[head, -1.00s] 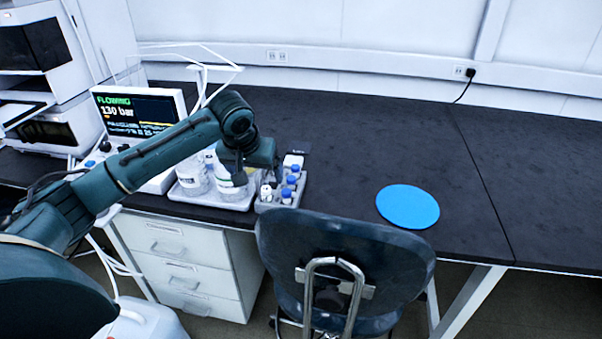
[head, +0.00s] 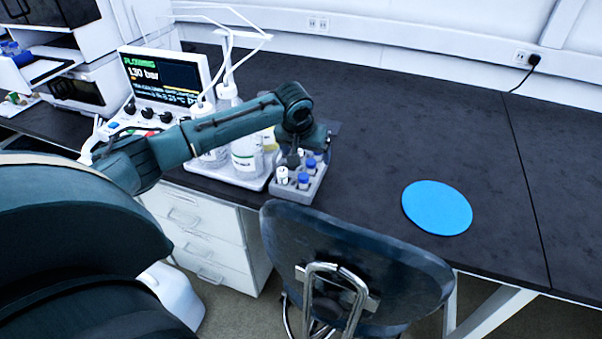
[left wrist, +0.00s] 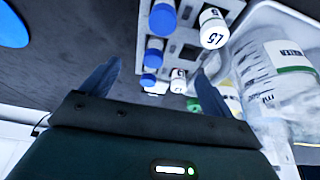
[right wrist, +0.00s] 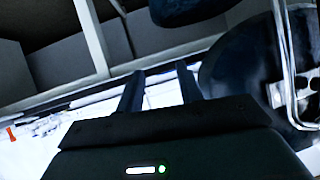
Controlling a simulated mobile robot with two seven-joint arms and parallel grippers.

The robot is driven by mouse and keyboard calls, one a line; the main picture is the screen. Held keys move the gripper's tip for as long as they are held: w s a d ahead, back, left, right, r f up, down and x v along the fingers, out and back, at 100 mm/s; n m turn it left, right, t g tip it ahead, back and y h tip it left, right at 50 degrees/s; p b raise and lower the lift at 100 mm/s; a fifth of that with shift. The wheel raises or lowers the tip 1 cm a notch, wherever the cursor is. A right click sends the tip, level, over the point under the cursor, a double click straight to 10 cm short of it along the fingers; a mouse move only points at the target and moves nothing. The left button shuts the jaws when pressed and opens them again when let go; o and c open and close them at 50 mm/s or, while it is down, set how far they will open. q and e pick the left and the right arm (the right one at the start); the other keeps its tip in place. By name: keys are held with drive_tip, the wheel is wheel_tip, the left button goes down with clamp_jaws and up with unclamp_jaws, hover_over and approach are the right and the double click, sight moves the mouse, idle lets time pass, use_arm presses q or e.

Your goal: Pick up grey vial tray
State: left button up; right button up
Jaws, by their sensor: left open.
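The grey vial tray (head: 309,193) stands near the desk's front edge and holds several vials with blue or white caps. My left gripper (head: 294,160) is just above it and hides its back part. In the left wrist view the tray (left wrist: 184,37) lies ahead of and between the open fingers of my left gripper (left wrist: 160,80), with nothing held. I cannot tell whether a finger touches the tray. My right gripper (right wrist: 160,82) is low, away from the tray, its fingers apart and empty.
A white tray (head: 256,184) with bottles (head: 246,150) stands close left of the vial tray. A chair (head: 365,250) is in front of the desk. A blue round mat (head: 437,208) lies to the right, with clear black desktop around it. A monitor (head: 163,75) stands behind left.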

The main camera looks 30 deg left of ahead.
sight(309, 161)
use_arm(q)
drive_tip(key=x, duration=0.5)
drive_tip(key=shift+s+d+f, duration=0.1)
drive_tip(key=shift+s+d, duration=0.05)
drive_tip(key=shift+d, duration=0.05)
drive_tip(key=shift+c, duration=0.4)
drive_tip(key=c, duration=1.2)
